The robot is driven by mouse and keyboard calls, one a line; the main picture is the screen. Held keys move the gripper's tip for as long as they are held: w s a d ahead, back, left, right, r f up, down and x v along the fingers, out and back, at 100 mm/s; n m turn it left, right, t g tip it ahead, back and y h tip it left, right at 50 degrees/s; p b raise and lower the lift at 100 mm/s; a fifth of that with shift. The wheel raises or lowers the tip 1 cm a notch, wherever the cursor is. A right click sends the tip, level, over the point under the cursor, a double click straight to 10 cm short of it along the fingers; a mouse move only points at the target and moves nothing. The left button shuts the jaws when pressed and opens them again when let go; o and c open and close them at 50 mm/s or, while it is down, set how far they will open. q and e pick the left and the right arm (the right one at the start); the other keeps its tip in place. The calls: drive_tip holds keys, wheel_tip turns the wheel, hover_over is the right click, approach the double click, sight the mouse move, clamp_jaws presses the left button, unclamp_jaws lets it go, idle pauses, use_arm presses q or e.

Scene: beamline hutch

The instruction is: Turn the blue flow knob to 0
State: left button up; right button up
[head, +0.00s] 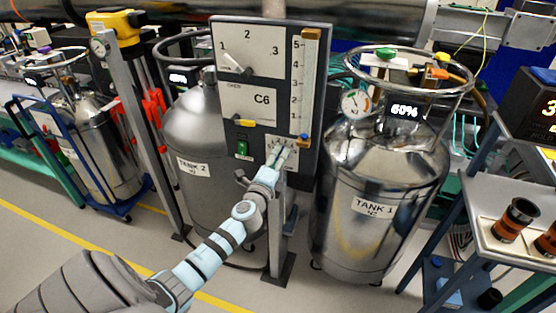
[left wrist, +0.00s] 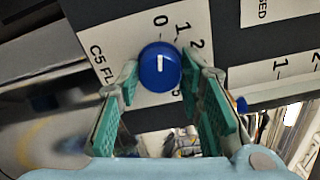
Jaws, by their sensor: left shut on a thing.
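The blue flow knob (left wrist: 160,66) sits on a white dial plate with C5 lettering and the numbers 0, 1 and 2 showing. Its white line runs nearly upright in the left wrist view, its upper end toward the 0. My left gripper (left wrist: 161,72) has its green-padded fingers on both sides of the knob and is shut on it. In the head view my left gripper (head: 281,157) is at the low right of the dark panel (head: 230,171) and hides the knob. My right gripper is not in view.
The silver TANK 1 (head: 372,235) stands close on the right, TANK 2 (head: 190,130) on the left. A shelf (head: 490,205) is at far right.

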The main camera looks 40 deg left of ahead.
use_arm(q)
drive_tip(key=o, duration=1.2)
drive_tip(key=shift+c, duration=0.2)
drive_tip(key=v, duration=1.2)
